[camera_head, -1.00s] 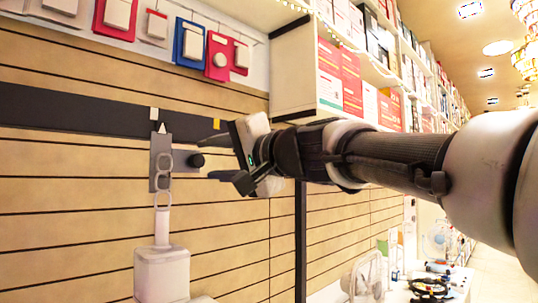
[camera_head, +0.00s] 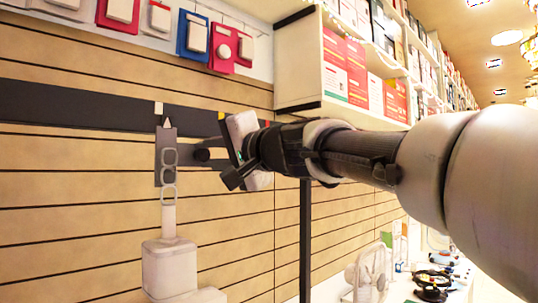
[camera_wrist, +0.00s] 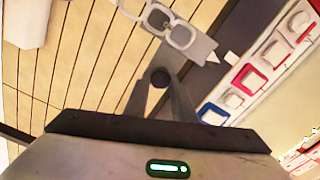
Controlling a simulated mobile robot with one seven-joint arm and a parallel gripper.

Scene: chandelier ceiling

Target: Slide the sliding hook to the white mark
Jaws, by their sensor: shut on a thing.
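The sliding hook (camera_head: 172,134) is a grey plate with a pointed top, on the dark rail (camera_head: 80,106) along the slatted wall. Its dark round knob (camera_head: 202,155) sticks out on the right. The white mark (camera_head: 158,108) is on the rail, just above and slightly left of the pointer tip in the head view. In the wrist view, the white mark (camera_wrist: 231,58) lies just beyond the tip of the plate (camera_wrist: 201,49). My gripper (camera_head: 211,155) is shut on the knob; in the wrist view its fingers flank the knob (camera_wrist: 160,77).
A yellow mark (camera_head: 221,115) is farther right on the rail. Packaged goods (camera_head: 193,36) hang above. A shelf with boxes (camera_head: 345,68) juts out at upper right.

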